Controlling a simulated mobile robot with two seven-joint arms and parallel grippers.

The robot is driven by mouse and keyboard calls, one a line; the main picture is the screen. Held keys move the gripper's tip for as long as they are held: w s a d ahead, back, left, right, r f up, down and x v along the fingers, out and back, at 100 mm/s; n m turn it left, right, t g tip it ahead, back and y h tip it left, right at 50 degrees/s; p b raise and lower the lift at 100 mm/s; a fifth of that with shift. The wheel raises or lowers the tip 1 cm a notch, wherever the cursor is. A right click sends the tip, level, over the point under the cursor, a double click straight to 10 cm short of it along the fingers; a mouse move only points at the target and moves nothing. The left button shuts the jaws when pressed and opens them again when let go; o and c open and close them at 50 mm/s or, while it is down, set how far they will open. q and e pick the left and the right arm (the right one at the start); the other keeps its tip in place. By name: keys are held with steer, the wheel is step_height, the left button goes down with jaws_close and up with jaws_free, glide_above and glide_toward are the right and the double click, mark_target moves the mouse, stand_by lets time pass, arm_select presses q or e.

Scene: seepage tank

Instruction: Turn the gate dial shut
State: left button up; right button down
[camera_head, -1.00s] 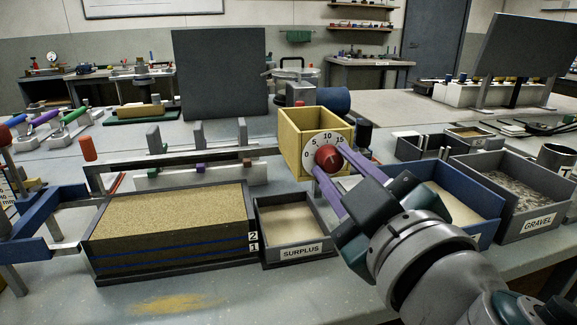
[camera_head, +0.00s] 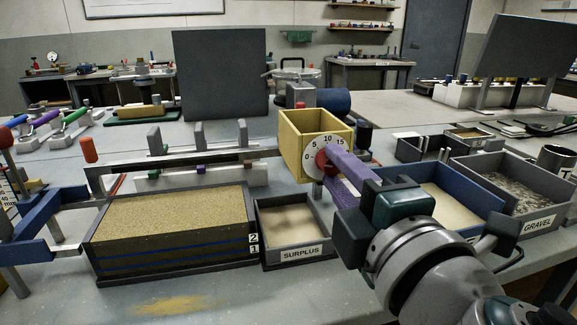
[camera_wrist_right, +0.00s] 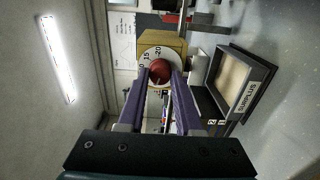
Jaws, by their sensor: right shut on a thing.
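The gate dial is a red knob (camera_head: 321,160) on a round white scale plate (camera_head: 326,140), numbered 0, 5, 10 and 15 in the head view, on the front of a yellow open-topped box (camera_head: 299,148). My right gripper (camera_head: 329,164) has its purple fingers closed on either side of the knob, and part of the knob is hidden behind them. In the right wrist view the red knob (camera_wrist_right: 160,71) sits between the two fingertips (camera_wrist_right: 162,78). My left gripper is not in view.
A sand-filled tank (camera_head: 172,258) stands left of a grey SURPLUS tray (camera_head: 301,254). A blue tray (camera_head: 488,205) and a GRAVEL tray (camera_head: 540,226) lie right of my right arm. Bare table shows in front of the tank, with spilled sand (camera_head: 178,306).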

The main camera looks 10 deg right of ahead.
steer(key=shift+n, duration=0.7)
steer(key=c, duration=0.6)
jaws_free()
steer(key=s+b, duration=0.1)
steer(key=s, duration=0.4)
steer(key=s+b, duration=0.1)
steer(key=s, duration=0.4)
steer(key=shift+d, duration=0.2)
